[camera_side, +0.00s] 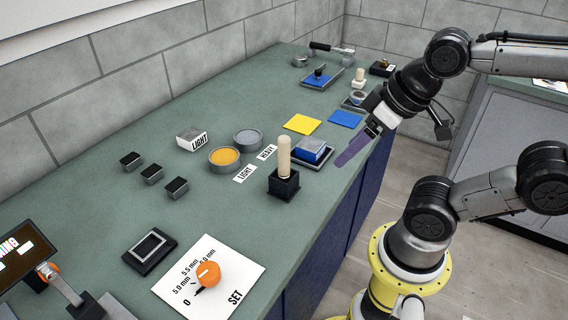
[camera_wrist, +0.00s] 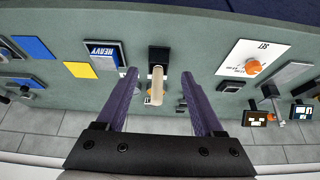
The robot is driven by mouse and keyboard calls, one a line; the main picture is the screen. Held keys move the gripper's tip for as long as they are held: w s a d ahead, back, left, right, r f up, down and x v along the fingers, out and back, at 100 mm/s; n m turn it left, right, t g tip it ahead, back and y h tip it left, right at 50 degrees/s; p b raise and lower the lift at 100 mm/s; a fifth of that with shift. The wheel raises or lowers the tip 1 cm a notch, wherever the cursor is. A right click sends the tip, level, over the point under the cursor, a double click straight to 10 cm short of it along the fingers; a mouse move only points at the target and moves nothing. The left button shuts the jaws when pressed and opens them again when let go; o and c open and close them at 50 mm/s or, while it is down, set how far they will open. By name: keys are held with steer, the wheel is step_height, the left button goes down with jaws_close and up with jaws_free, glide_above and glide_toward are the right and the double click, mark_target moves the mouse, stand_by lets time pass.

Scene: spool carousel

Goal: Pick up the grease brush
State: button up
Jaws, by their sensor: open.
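The grease brush, which I take to be the pale upright handle (camera_side: 284,155), stands in a black square holder (camera_side: 284,186) near the bench's front edge. Its bristle end is hidden in the holder. In the wrist view the handle (camera_wrist: 157,88) points toward the camera, with the black holder (camera_wrist: 159,54) behind it. My gripper (camera_side: 347,157) is open and empty, to the right of the brush and apart from it in the side view. In the wrist view the purple fingers of my gripper (camera_wrist: 159,74) lie either side of the handle in the picture, not touching it.
A blue block on a dark tray (camera_side: 312,152) stands just right of the brush. A white SET sheet with an orange knob (camera_side: 208,274) is at the front left.

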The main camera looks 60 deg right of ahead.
steer(key=m, duration=0.1)
step_height(320, 180, up, 5)
steer(key=m+g, duration=0.5)
steer(key=m, duration=1.4)
glide_above(285, 138)
steer(key=shift+f, duration=0.1)
steer(key=shift+g, duration=0.3)
step_height(285, 138, down, 8)
steer(key=shift+r, duration=0.15)
steer(key=shift+w+f, duration=0.15)
steer(key=shift+f, duration=3.1)
steer(key=shift+r, duration=0.1)
jaws_close()
